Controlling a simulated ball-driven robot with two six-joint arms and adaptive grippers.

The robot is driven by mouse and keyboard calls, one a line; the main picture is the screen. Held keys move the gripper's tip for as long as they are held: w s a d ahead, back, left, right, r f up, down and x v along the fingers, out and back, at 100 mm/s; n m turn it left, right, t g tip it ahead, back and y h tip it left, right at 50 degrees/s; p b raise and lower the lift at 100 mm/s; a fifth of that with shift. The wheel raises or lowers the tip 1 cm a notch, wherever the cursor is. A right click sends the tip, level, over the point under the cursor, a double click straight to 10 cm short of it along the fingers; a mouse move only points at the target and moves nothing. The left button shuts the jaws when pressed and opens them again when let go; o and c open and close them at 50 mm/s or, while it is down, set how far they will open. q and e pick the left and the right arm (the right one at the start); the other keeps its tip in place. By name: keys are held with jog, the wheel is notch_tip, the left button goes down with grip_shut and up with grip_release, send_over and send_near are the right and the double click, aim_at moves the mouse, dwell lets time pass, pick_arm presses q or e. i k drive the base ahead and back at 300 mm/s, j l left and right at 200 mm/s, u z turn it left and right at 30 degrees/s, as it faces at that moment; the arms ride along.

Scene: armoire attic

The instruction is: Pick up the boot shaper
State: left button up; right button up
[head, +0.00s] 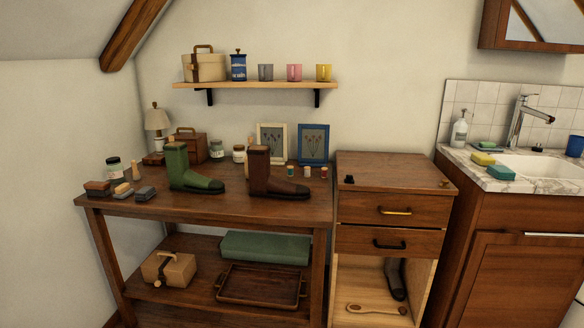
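A dark grey boot-shaped piece (396,280) stands in the open lower compartment of the wooden cabinet (345,218); it may be the boot shaper, but I cannot tell for sure. A light wooden long-handled piece (374,309) lies on the compartment floor in front of it. A green boot (190,173) and a brown boot (268,177) stand upright on the wooden table (230,208). Neither of my grippers is in the head view.
Brushes (98,188), jars and two picture frames (313,145) crowd the table. Its lower shelf holds a tray (260,286), a beige case (168,268) and a green box (265,248). Two closed drawers (392,210) sit above the compartment. A sink (540,168) is at the right.

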aim_at(262, 184)
jog(key=i+j+z, duration=0.3)
jog(key=z, duration=0.15)
jog(key=i+j+z, duration=0.25)
jog(key=j+z, duration=0.25)
